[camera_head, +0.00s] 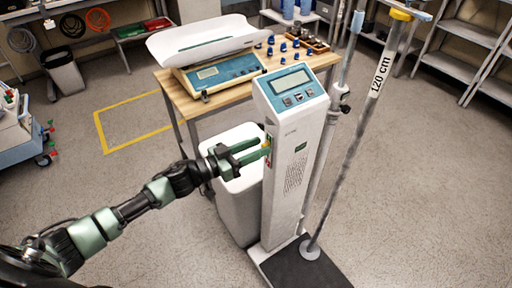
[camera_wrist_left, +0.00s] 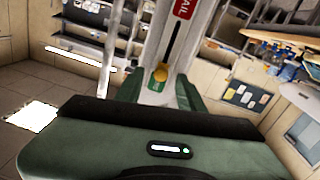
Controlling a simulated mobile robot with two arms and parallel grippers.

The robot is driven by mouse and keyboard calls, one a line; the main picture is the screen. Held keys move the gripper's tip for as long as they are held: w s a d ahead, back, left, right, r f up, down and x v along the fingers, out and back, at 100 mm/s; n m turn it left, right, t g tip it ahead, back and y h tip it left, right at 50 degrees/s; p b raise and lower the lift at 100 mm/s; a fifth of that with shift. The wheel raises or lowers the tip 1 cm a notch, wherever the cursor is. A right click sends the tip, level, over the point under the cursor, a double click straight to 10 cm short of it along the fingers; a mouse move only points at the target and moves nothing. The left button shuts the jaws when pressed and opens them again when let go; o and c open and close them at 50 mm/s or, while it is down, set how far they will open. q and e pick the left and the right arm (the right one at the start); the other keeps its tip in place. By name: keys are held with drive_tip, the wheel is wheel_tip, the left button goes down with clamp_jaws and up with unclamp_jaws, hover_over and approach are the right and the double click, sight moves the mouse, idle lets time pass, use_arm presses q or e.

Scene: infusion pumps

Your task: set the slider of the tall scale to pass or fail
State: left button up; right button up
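The tall scale (camera_head: 292,150) is a white column with a blue-framed display, standing on a dark base. Its slider is a yellow knob (camera_wrist_left: 161,73) on the column's side face, in a dark slot. The knob sits at the slot's end next to the green label (camera_wrist_left: 154,86); the red label reading "AIL" (camera_wrist_left: 186,8) is at the other end. My left gripper (camera_head: 262,150) is at that side face. Its two green fingers are apart, one on each side of the knob in the wrist view; contact is not clear. My right gripper is not in view.
A white bin (camera_head: 232,190) stands just left of the column, under my left gripper. Behind is a wooden table (camera_head: 213,101) with a baby scale (camera_head: 215,70). A pole marked 120 cm (camera_head: 378,75) rises at the right. The floor at front right is clear.

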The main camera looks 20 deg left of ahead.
use_arm(q)
drive_tip(key=shift+s+a+f, duration=0.2)
drive_tip(key=shift+s+a, duration=0.1)
drive_tip(key=b+v, duration=0.1)
drive_tip(key=v, duration=0.6)
drive_tip(key=shift+r, duration=0.2)
